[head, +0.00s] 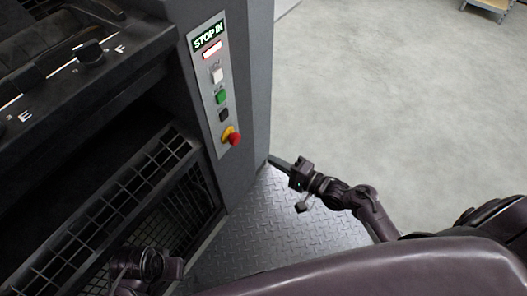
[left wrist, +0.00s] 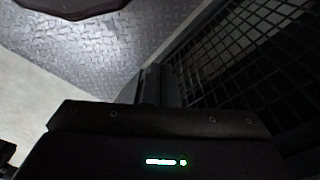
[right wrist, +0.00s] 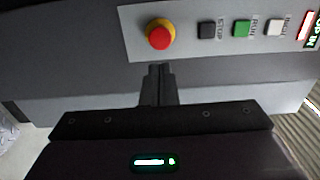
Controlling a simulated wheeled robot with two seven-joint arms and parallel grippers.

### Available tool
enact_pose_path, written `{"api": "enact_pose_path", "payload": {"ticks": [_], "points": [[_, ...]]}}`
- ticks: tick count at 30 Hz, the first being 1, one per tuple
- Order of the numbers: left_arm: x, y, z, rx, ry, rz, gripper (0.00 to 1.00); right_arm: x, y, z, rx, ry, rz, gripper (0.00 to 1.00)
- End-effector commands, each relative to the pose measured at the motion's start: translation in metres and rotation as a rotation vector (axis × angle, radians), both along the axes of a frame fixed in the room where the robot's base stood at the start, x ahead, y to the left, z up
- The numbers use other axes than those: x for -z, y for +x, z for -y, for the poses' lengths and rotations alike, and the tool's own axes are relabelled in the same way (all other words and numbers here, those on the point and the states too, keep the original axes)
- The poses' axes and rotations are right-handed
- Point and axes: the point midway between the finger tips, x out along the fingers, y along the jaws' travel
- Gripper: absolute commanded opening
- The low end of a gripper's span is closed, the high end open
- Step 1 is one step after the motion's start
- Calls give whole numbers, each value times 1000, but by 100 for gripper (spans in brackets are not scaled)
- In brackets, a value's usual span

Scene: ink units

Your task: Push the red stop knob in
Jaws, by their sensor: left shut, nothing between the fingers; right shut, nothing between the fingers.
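The red stop knob (head: 235,139) sits on a yellow collar at the bottom of the light grey button panel (head: 206,74). It also shows in the right wrist view (right wrist: 159,37), just beyond my fingertips. My right gripper (head: 272,160) is shut and empty, to the right of and below the knob in the head view. Its closed fingers (right wrist: 158,70) point toward the panel side, apart from the knob. My left gripper (head: 178,268) is shut and empty, low by the grated opening. A lit sign (head: 208,33) reads "STOP IN". How far the knob stands out is unclear.
Above the knob are a black button (head: 224,115), a green button (head: 221,97), a white button (head: 216,75) and a red lit lamp (head: 212,50). A dark machine with grating (head: 150,190) fills the left. Open floor (head: 380,90) lies right.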

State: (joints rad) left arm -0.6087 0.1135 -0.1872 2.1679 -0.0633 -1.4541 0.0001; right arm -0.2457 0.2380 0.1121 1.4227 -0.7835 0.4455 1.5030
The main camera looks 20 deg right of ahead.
Motion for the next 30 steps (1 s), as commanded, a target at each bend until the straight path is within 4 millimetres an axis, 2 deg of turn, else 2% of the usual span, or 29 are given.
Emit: {"api": "enact_pose_path", "payload": {"ticks": [3,7,26,30], "points": [[7,2,0,-3,-1,2,0,-1,-13,11,0,-3,0,0],[13,3,0,-5,-2,5,0,-1,-21,17,0,-1,1,0],[14,4,0,-5,-2,7,0,0,-22,18,0,-4,1,0],[14,3,0,-5,-2,7,0,10,-23,9,0,-122,-6,0]]}}
